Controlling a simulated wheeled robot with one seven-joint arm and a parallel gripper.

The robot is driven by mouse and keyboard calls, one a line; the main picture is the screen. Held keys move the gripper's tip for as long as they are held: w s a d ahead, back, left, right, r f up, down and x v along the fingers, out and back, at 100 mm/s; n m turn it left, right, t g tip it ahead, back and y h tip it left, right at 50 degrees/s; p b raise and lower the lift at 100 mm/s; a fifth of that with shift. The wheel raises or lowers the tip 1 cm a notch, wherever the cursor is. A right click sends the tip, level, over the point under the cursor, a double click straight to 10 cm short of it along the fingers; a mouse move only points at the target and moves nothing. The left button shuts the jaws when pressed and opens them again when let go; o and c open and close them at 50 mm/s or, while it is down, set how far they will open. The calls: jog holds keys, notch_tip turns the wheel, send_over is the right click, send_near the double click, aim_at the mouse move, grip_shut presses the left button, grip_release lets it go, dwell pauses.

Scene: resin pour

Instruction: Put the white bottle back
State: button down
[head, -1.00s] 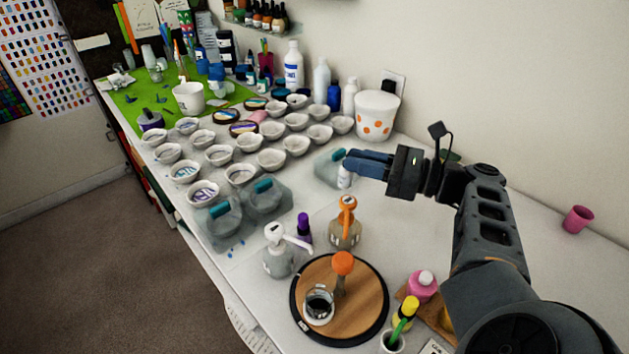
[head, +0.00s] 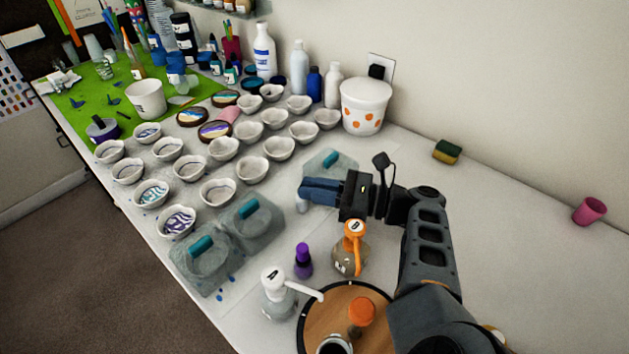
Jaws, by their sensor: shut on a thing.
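My gripper (head: 308,190) is shut on a small white bottle (head: 303,205), seen in the head view near the middle of the table. The blue fingers hide most of the bottle; only a pale lower part shows below them. I cannot tell whether its base touches the table. It is in front of a clear block with a teal handle (head: 331,161) and above a purple-capped bottle (head: 303,258) in the picture. Other white bottles stand along the wall: a tall one with blue print (head: 263,52), a plain one (head: 299,70) and a shorter one (head: 332,86).
Two larger teal-handled blocks (head: 205,265) stand left of my gripper. An orange-topped pump bottle (head: 350,250) and a white-topped pump bottle (head: 277,297) stand close in front. Rows of small bowls (head: 218,191) fill the left. A white spotted tub (head: 366,108) is behind. The right side is mostly clear.

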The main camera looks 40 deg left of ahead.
jog(key=shift+f, duration=0.25)
jog(key=c, duration=1.1)
grip_release()
jog(key=shift+r, duration=0.15)
jog(key=v, duration=1.2)
